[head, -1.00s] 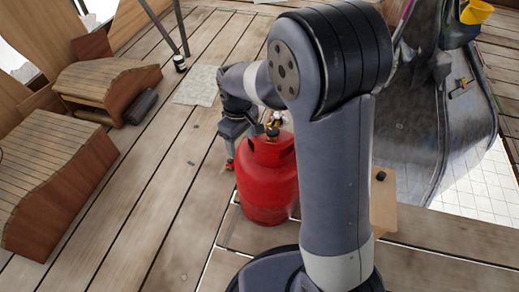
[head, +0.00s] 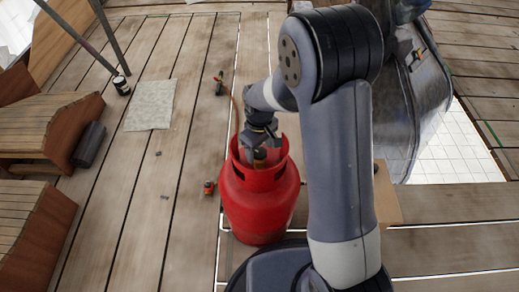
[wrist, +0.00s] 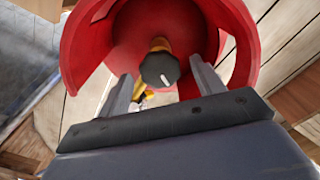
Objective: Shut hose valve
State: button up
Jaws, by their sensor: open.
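A red gas cylinder (head: 262,208) stands upright on the plank floor, with a red collar around its top. In the wrist view I look into the collar (wrist: 82,45). A brass valve (wrist: 158,44) with a round black knob (wrist: 158,70) bearing a white mark sits inside it. My gripper (wrist: 160,84) is open, with one finger on each side of the knob in the picture; I cannot tell whether either touches it. In the head view my gripper (head: 260,150) is at the cylinder's top, and the knob is hidden.
A torch-like tool (head: 219,83) lies behind the cylinder, with a red hose running toward it. A small red-orange item (head: 208,187) lies to the left. A pale mat (head: 150,105) and a dark can (head: 121,85) are farther left. A large grey curved shell (head: 412,110) stands right.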

jog(key=shift+f, duration=0.1)
jog(key=shift+c, duration=0.2)
jog(key=c, duration=0.9)
jog(key=shift+c, duration=0.2)
jog(key=m+p, duration=0.2)
jog(key=m, duration=0.4)
jog(key=shift+m, duration=0.3)
jog(key=m+p, duration=0.1)
jog(key=m, duration=0.5)
